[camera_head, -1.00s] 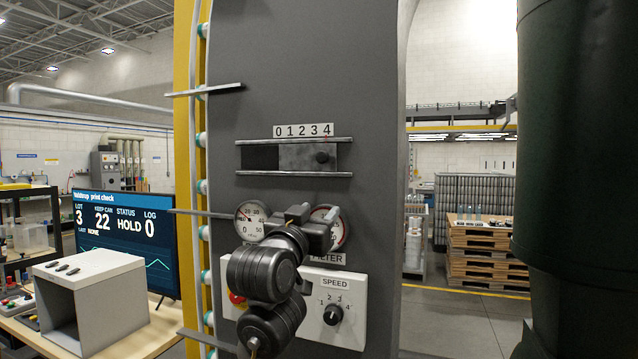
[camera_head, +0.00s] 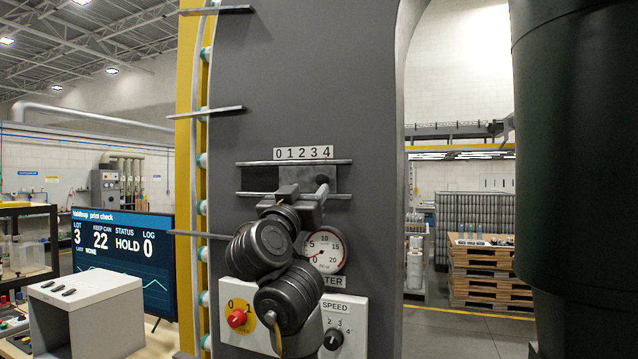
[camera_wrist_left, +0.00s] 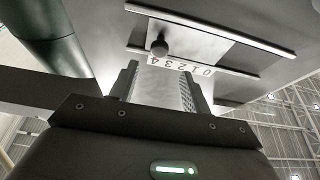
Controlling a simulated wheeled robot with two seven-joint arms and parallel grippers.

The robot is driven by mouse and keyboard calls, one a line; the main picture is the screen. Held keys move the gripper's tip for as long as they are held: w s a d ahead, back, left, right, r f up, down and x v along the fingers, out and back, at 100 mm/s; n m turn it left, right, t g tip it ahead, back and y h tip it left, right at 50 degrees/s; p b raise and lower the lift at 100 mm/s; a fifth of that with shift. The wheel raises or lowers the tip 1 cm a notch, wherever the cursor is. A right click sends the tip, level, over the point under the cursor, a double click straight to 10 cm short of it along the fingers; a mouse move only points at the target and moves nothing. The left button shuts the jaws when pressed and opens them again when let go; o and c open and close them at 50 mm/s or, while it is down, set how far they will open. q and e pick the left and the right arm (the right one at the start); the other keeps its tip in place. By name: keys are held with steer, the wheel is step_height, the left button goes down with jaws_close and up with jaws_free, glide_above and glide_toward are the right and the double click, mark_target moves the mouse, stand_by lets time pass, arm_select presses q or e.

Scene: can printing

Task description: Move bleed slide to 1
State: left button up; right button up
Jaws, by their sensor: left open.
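The bleed slide (camera_head: 325,172) is a grey plate between two horizontal rails on the dark machine panel. Its scale (camera_head: 303,153) reads 0 to 4 above it. The round black knob (camera_head: 322,181) is at the right of the slide, below the 4. The knob also shows in the left wrist view (camera_wrist_left: 159,47), just beyond the fingertips and in line with the gap. My left gripper (camera_head: 303,190) is open and just below and in front of the slide, hiding part of the lower rail. In the wrist view its fingers (camera_wrist_left: 157,84) stand apart with nothing between them. My right gripper is out of view.
Below are a pressure gauge (camera_head: 323,250), a red knob (camera_head: 237,318) and a speed dial (camera_head: 333,339). My arm hides the left gauge. Thin horizontal bars (camera_head: 205,111) stick out at the panel's left edge. A monitor (camera_head: 120,255) and grey box (camera_head: 85,310) stand lower left.

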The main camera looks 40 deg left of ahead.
mark_target(321, 180)
arm_select(q)
steer(key=shift+h, duration=0.3)
steer(key=x, duration=0.6)
steer(key=shift+w, duration=0.25)
steer(key=shift+c, duration=0.2)
jaws_close()
